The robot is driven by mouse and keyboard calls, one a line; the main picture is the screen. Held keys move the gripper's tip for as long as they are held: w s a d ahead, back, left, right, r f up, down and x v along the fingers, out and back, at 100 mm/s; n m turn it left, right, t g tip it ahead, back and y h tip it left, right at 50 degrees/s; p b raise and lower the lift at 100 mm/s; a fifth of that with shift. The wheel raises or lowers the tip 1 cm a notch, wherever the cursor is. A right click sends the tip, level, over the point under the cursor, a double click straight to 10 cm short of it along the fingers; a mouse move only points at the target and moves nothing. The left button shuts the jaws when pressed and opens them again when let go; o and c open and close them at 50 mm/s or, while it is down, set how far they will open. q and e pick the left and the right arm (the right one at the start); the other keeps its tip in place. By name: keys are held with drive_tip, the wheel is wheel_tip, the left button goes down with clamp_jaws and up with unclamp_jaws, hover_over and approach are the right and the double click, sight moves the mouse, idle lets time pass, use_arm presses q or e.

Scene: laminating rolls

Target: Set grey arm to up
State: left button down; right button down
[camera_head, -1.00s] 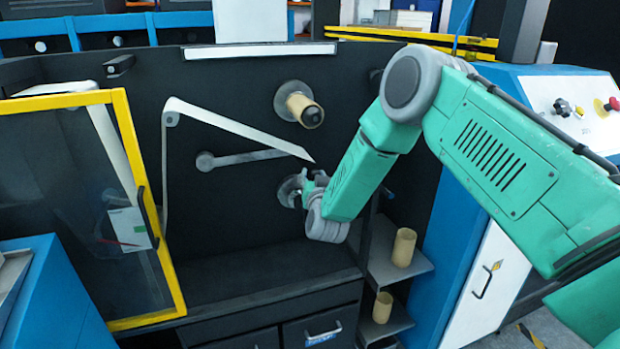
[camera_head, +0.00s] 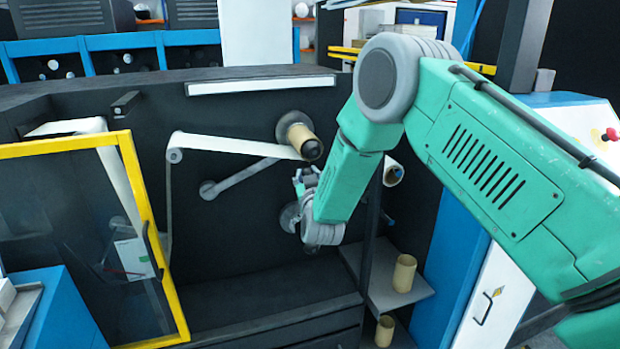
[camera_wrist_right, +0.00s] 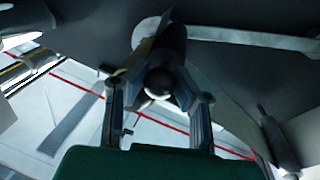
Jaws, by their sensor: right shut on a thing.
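The grey arm (camera_head: 245,173) is a slim bar on the dark machine panel in the head view. It runs from a round pivot at its left and slopes up to the right; its right end is hidden behind the white web. My right gripper (camera_head: 304,182) is at that hidden end, just below the upper tan core. In the right wrist view, my gripper (camera_wrist_right: 160,95) is shut around a dark roller with a pale end (camera_wrist_right: 165,65); it appears to be the grey arm's end. A light bar (camera_wrist_right: 250,33) runs right from there. My left gripper is out of view.
The white web (camera_head: 235,145) stretches just above the grey arm. The tan core (camera_head: 303,138) on a spindle is close above my right gripper. A yellow-framed door (camera_head: 140,190) stands at left. Tan cores (camera_head: 404,272) stand on shelves at lower right.

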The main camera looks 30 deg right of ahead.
drive_tip(key=c, duration=1.6)
unclamp_jaws()
drive_tip(key=shift+d, duration=0.1)
drive_tip(key=o, duration=0.3)
drive_tip(key=shift+w, duration=0.15)
drive_tip(key=shift+o, duration=0.2)
drive_tip(key=shift+w+f, duration=0.1)
drive_tip(key=shift+f, duration=0.05)
drive_tip(key=shift+s, duration=0.3)
drive_tip(key=v, duration=1.1)
drive_tip(key=shift+a, duration=0.3)
drive_tip(key=shift+s+f, duration=0.1)
drive_tip(key=shift+s, duration=0.05)
